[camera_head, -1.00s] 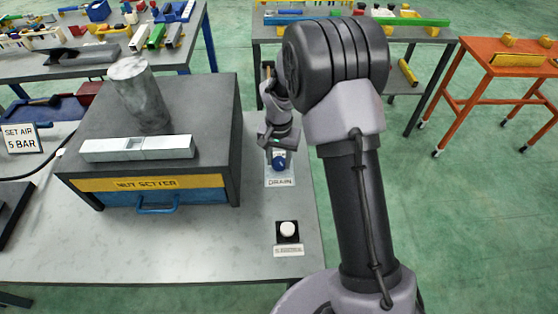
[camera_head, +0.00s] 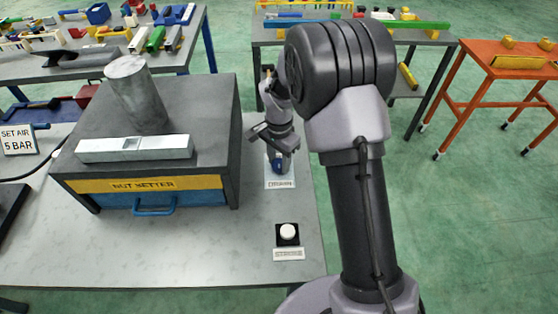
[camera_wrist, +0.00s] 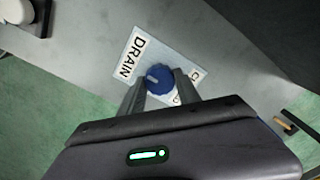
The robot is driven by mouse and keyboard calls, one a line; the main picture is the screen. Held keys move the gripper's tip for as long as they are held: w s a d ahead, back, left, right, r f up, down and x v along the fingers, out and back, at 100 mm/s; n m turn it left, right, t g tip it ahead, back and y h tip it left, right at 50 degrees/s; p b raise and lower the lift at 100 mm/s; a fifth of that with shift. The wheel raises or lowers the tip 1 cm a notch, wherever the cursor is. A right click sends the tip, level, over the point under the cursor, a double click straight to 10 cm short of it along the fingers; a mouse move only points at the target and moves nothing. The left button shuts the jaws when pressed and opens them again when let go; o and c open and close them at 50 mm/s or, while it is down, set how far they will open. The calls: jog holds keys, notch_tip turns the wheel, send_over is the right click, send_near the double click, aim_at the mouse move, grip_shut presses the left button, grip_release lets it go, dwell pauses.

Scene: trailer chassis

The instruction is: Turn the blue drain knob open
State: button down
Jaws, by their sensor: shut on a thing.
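The blue drain knob (camera_wrist: 159,80) sits on a pale plate (camera_wrist: 137,50) lettered DRAIN in the wrist view. A light pointer mark shows on the knob's top. My gripper (camera_wrist: 160,88) has one finger on each side of the knob and is shut on it. In the head view the knob (camera_head: 277,167) is partly hidden under my gripper (camera_head: 279,160), above the DRAIN label (camera_head: 281,184). Part of the plate's other lettering is hidden by a finger in the wrist view.
The nut setter housing (camera_head: 222,140) stands close to the left of my gripper. A white button (camera_head: 288,232) on a black base is nearer the front edge. The bench top (camera_head: 200,250) is clear in front. An orange cart (camera_head: 480,75) stands at the right.

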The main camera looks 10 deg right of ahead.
aim_at(279, 163)
dwell(0.3)
jog(key=c, duration=0.9)
grip_release()
jog(key=shift+o, duration=0.2)
jog(key=shift+r, duration=0.1)
notch_tip(279, 163, up, 17)
jog(key=p, duration=0.5)
jog(key=shift+r, duration=0.15)
